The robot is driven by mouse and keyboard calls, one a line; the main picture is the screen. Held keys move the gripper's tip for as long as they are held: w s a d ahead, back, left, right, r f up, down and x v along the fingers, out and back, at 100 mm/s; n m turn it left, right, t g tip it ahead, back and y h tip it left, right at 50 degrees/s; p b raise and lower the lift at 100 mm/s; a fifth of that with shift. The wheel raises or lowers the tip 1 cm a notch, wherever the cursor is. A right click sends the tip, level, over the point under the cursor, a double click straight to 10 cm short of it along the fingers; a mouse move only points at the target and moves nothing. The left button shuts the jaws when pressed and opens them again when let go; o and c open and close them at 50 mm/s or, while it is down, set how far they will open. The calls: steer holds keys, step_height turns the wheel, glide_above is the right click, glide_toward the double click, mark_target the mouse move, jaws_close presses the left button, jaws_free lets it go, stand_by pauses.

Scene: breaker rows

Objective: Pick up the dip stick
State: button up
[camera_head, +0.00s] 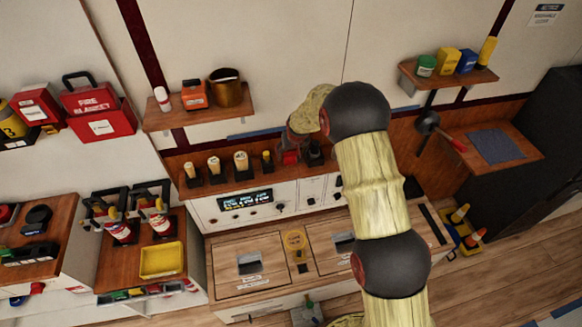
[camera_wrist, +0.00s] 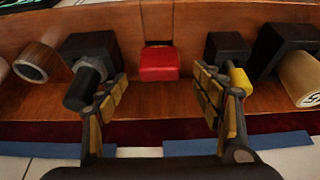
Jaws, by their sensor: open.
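I cannot tell for sure which thing is the dip stick. In the wrist view my gripper (camera_wrist: 161,88) is open and empty, its padded fingers apart. A red block (camera_wrist: 158,62) stands beyond the gap between them, against the wooden back. A black block with a black cylinder (camera_wrist: 84,88) is by the left finger. A black block with a thin yellow cylinder (camera_wrist: 239,79) is behind the right finger and partly hidden by it. In the head view my gripper is over the wooden ledge, mostly hidden by my arm, near the red block (camera_head: 291,157).
A black block with a thick cream cylinder (camera_wrist: 302,77) is at the far right of the wrist view, and an open-ended cylinder (camera_wrist: 36,62) at the far left. In the head view a shelf with a brown pot (camera_head: 226,93) is above the ledge, left of my arm.

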mark_target(291, 155)
steer(key=shift+x, duration=2.55)
steer(key=shift+c, duration=1)
steer(key=c, duration=1.5)
jaws_close()
